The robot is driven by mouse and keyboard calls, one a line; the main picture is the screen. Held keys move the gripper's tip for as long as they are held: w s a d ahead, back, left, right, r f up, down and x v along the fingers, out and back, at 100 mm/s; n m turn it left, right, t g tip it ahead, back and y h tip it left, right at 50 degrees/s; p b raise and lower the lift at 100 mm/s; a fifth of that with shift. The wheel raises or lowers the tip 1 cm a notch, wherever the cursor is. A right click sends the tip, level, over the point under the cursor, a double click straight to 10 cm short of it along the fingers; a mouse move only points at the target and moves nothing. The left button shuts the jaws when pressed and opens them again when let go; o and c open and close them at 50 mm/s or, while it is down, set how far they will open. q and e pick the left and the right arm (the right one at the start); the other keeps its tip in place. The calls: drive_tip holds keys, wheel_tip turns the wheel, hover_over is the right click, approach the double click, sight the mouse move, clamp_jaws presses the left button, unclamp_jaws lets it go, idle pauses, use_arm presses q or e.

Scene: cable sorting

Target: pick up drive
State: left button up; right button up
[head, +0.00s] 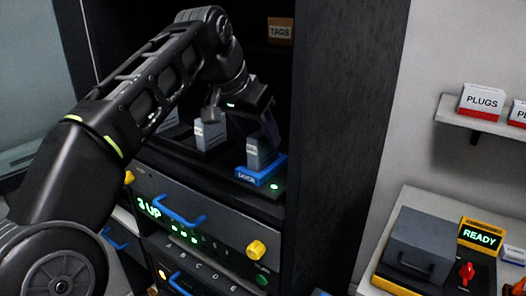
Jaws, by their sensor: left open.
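A grey block, which looks like the drive (256,152), stands upright in a blue holder (262,177) with small lettering, on the dark shelf inside the cabinet. A green light glows beside the holder. My left gripper (268,132) is open and hangs just above and slightly right of this block. A finger overlaps the block's upper right in the picture; I cannot tell whether they touch. Other grey upright blocks (208,134) stand further left on the same shelf, partly behind my left arm. My right gripper is not in view.
A drawer unit with blue handles (170,212), yellow knobs and a green "3 UP" display sits below the shelf. The cabinet's dark side wall (335,110) rises close right of the gripper. A grey box and "READY" display (481,237) are at right.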

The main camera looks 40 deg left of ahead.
sight(267, 144)
use_arm(q)
drive_tip(key=x, duration=0.5)
drive_tip(key=shift+w+d, duration=0.1)
drive_tip(key=shift+r, duration=0.1)
idle(0.3)
clamp_jaws()
idle(0.4)
